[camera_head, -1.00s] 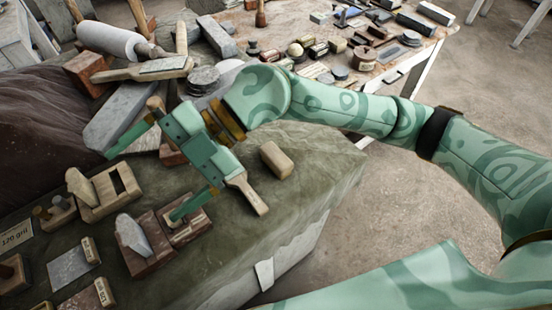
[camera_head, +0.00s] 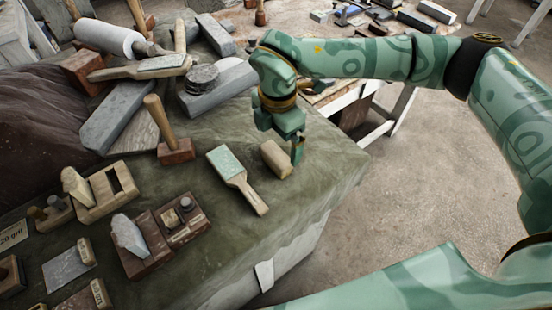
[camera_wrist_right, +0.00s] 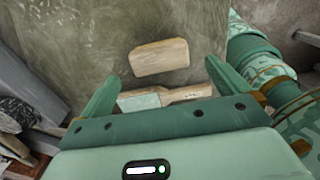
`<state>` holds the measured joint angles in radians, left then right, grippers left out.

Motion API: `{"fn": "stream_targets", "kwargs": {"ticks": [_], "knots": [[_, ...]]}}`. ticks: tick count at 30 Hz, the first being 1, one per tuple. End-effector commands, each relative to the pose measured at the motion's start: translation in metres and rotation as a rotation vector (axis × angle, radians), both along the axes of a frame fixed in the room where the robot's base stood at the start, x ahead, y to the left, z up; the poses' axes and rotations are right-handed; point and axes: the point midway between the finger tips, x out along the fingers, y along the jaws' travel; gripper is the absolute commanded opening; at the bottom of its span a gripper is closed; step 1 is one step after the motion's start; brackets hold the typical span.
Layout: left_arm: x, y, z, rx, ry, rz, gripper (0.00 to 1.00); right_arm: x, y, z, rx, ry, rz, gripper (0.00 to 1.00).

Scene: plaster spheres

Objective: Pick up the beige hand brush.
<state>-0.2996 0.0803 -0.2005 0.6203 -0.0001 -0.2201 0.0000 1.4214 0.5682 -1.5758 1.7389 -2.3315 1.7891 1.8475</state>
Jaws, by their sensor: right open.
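The beige hand brush (camera_head: 274,160) is a small rounded block lying on the green-grey cloth of the table, near its right edge. In the right wrist view the brush (camera_wrist_right: 159,57) lies crosswise just beyond the fingertips, roughly between their lines. My right gripper (camera_head: 284,142) hangs fingers down at the brush's far side in the head view, one finger showing beside its right end; the other finger is not clear there. In the right wrist view the gripper (camera_wrist_right: 164,74) is open and empty, its two fingers wide apart. Contact with the brush cannot be told. My left gripper is out of view.
A wooden-handled paddle with a pale green face (camera_head: 228,165) lies close left of the brush; it also shows between the fingers in the wrist view (camera_wrist_right: 165,97). A mallet (camera_head: 170,135) stands further left. Grey stone blocks (camera_head: 218,90) lie behind.

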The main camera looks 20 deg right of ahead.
Motion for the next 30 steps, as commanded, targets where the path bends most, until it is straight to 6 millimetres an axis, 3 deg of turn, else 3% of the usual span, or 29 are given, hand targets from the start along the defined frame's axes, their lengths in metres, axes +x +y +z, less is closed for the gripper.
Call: {"fn": "stream_targets", "kwargs": {"ticks": [8, 15, 22, 27, 30], "knots": [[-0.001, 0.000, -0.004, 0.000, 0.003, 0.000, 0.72, 0.000, 0.001, -0.022, 0.001, 0.001, 0.001, 1.00], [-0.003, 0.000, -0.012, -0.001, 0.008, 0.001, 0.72, 0.001, 0.002, -0.061, 0.001, 0.003, 0.003, 1.00], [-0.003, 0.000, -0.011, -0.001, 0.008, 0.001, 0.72, 0.001, 0.002, -0.063, 0.001, -0.001, 0.002, 1.00], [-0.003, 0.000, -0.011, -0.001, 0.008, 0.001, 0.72, 0.001, 0.002, -0.063, 0.001, -0.001, 0.002, 0.58], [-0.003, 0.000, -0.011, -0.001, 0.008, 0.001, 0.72, 0.001, 0.002, -0.062, 0.001, -0.001, 0.002, 0.58]]}}
